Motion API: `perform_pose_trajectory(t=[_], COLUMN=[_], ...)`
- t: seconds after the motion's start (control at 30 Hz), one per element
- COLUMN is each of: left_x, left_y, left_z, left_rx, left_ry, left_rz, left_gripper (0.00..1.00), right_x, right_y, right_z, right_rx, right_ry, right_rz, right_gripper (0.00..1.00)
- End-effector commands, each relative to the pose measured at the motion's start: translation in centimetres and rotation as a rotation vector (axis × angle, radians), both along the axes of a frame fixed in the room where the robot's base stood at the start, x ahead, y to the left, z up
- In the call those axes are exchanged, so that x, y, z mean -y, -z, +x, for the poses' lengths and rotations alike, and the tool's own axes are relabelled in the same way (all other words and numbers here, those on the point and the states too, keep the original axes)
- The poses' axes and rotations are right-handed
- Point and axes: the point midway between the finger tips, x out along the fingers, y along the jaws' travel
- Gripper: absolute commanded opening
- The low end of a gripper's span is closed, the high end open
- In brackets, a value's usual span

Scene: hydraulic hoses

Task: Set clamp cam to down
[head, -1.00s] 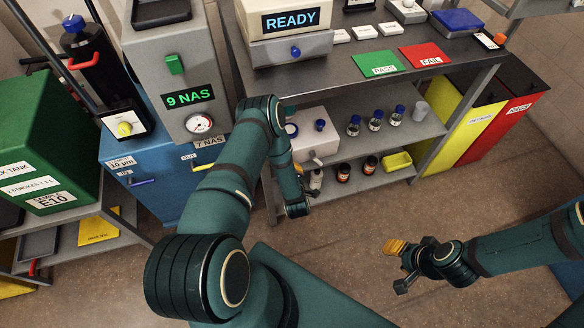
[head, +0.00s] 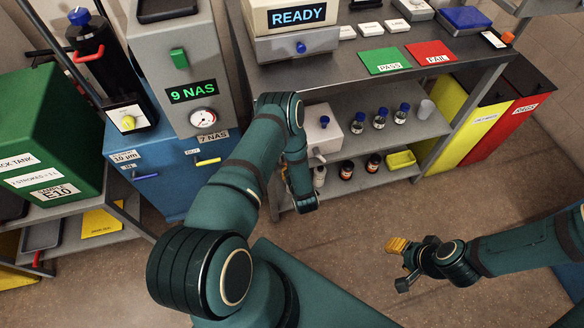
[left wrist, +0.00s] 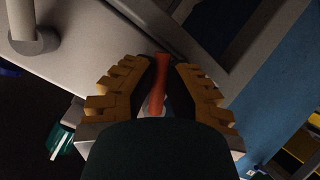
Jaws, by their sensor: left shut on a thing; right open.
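In the left wrist view, a red-orange lever (left wrist: 163,75) stands between the yellow ridged fingers of my left gripper (left wrist: 162,65), which is shut on it. I cannot tell for sure that this lever is the clamp cam, or how far it is turned. In the head view my left forearm and wrist cover the gripped spot, near the left end of the bench. My right gripper (head: 405,265) is open and empty above the floor at the right.
A blue cabinet (head: 152,195) with small valve handles stands left of my left arm. The grey bench (head: 335,72) carries a READY display (head: 297,17). Its lower shelves hold a white box (head: 318,135), bottles and a yellow tray (head: 401,160). Open floor lies at the right.

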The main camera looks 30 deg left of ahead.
Motion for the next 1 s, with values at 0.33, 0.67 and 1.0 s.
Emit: perform_pose_trajectory(t=[0.33,0.67,1.0], left_x=[-0.1,0.6,5.0], left_y=[0.0,-0.3,-3.0], left_z=[0.0,-0.6,-4.5], left_rx=[0.001,0.000,-0.002], left_ry=[-0.001,0.000,0.002], left_rz=[0.001,-0.001,-0.002], left_gripper=[0.44,0.44,0.44], right_x=[0.0,0.0,0.0], right_y=[0.0,0.0,0.0], right_z=[0.0,0.0,0.0], right_rx=[0.000,0.000,0.000], right_ry=[0.000,0.000,0.000], right_rz=[0.000,0.000,0.000], right_gripper=[0.47,0.47,0.47])
